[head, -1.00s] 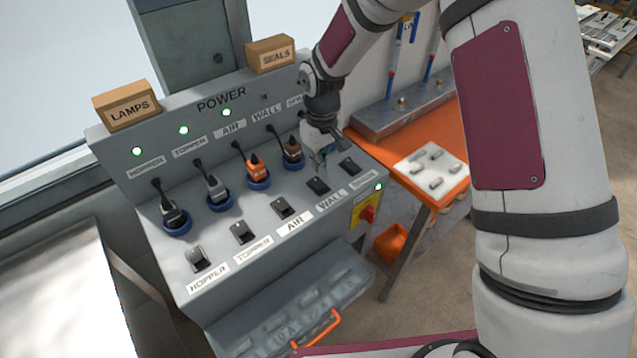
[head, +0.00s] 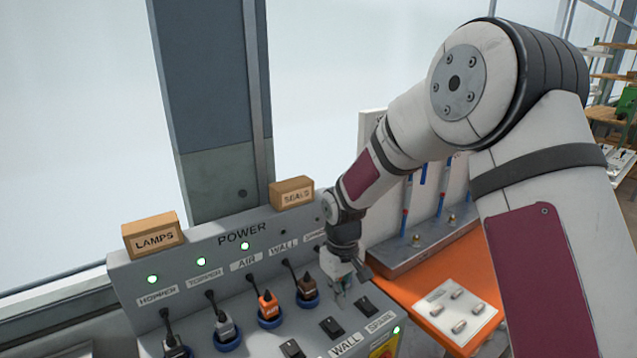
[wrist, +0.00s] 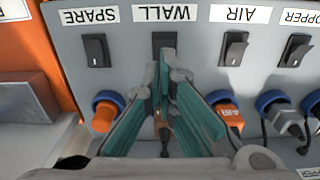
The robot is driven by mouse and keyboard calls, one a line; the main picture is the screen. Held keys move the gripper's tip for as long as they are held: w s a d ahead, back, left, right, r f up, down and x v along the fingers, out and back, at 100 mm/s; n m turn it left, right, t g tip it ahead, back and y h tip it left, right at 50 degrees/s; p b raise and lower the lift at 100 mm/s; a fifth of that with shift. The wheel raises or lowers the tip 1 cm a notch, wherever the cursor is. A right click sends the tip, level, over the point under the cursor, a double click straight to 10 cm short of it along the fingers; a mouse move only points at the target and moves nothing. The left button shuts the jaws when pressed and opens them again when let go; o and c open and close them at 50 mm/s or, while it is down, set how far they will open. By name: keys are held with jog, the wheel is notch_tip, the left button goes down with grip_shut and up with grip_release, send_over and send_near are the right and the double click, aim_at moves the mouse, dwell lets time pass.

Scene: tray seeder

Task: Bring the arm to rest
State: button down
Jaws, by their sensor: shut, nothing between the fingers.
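My gripper (head: 342,298) is above the right part of the grey power panel (head: 130,275), near the WALL switch (head: 332,327). In the wrist view its two green-padded fingers (wrist: 164,65) meet at the tips, shut and empty. The tips overlap the lower edge of the WALL switch (wrist: 164,42) in that view; whether they touch it I cannot tell. The arm reaches in from the right, bent at a high elbow. Part of the brown plug (wrist: 163,126) shows between the fingers.
Plugs stand in blue-ringed sockets, including an orange plug (head: 268,304). LAMPS (head: 154,236) and SEALS (head: 292,193) boxes sit on the panel top. An orange bench (head: 478,256) with a white tray (head: 435,300) is at the right. Four green lamps... several green lamps are lit.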

jog(key=s+d+r+m+t, duration=0.1)
jog(key=s+d+r, duration=0.25)
jog(key=r, duration=0.35)
jog(key=s+d+r+m+t, duration=0.1)
jog(key=s+d+r, duration=0.1)
jog(key=s+r, duration=0.35)
jog(key=s+d+r+m+t, duration=0.1)
jog(key=s+d+r, duration=0.15)
jog(key=r, duration=0.55)
jog(key=s+d+r+m+t, duration=0.1)
jog(key=s+d+r, duration=0.1)
jog(key=s, duration=0.6)
jog(key=s+d+r+m+t, duration=0.1)
jog(key=s+d+r+m, duration=0.1)
jog(key=s, duration=0.6)
jog(key=shift+s+d+r+m, duration=0.15)
jog(key=shift+d+r+m, duration=0.15)
jog(key=shift+d+r, duration=0.5)
